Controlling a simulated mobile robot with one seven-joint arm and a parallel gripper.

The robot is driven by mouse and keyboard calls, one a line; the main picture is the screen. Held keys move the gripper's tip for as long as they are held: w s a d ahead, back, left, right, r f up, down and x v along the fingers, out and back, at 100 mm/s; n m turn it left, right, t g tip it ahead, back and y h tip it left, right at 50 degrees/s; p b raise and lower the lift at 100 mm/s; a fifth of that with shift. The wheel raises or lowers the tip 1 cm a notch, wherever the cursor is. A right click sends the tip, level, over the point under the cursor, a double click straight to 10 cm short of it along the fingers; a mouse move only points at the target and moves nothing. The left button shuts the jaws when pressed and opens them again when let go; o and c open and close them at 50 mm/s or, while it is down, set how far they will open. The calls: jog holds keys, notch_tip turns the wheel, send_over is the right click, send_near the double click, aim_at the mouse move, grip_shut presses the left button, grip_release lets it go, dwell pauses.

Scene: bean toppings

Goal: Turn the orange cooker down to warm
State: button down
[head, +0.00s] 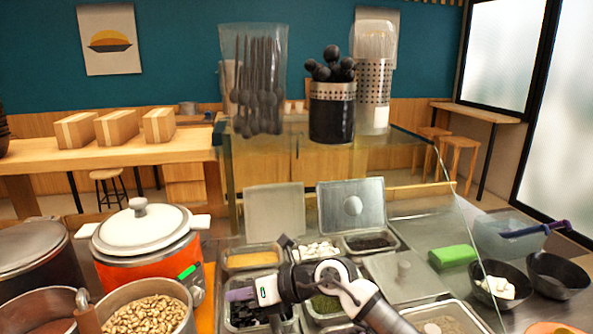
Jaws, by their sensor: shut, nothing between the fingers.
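The orange cooker (140,273) stands at the left with its white lid (143,228) on. On its right front side is a bright green strip (187,272), with a small grey round part (197,297) just below it that looks like a control. Its setting is too small to read. My gripper (232,295) is shut and empty, pointing left over the topping trays. It is to the right of the cooker, apart from it in the picture. My arm comes in from the lower right.
A pot of beans (147,315) stands in front of the cooker, and a dark lidded pot (35,262) is to its left. Topping trays (253,259) lie behind and under my arm. A glass guard (455,235) and black bowls (557,276) are at the right.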

aim_at(198, 287)
jog(key=w+a, duration=0.1)
jog(key=w+a+p, duration=0.1)
jog(key=a, duration=0.1)
jog(key=w+a+p, duration=0.1)
jog(key=a, duration=0.1)
jog(key=shift+f, duration=0.1)
jog(key=shift+w+a, duration=0.4)
jog(key=shift+a, duration=0.1)
